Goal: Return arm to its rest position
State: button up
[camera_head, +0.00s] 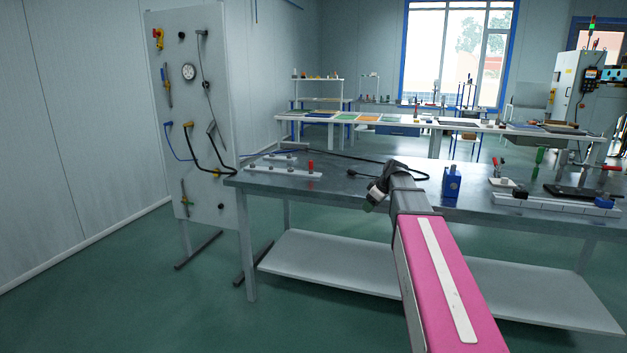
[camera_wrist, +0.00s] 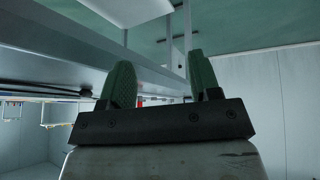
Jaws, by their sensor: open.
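My arm (camera_head: 440,270), with a pink cover and a pale strip, reaches from the bottom right of the head view towards the metal workbench (camera_head: 330,186). Its dark wrist end shows in front of the bench's near edge, and the fingertips are hard to make out there. In the wrist view my gripper (camera_wrist: 160,85) shows two green textured fingers standing apart with nothing between them. The wrist picture looks tilted, with the bench and its legs beyond the fingers.
A white panel (camera_head: 200,110) with a gauge, cables and handles stands at the left. The bench carries a blue block (camera_head: 451,183), a white rail with a red knob (camera_head: 284,170) and clamps at the right. A lower shelf (camera_head: 330,262) runs beneath. Green floor is free at the front left.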

jog(key=s+a+f+m+g+h, duration=0.1)
jog(key=s+f+m, duration=0.4)
jog(key=s+f, duration=0.7)
jog(key=s+a+f+m+g+h, duration=0.2)
jog(key=s+f+m, duration=0.3)
jog(key=s+f, duration=0.8)
jog(key=shift+s+f+m+g+h, duration=0.3)
jog(key=shift+s+g+h, duration=0.2)
jog(key=shift+s+g, duration=0.2)
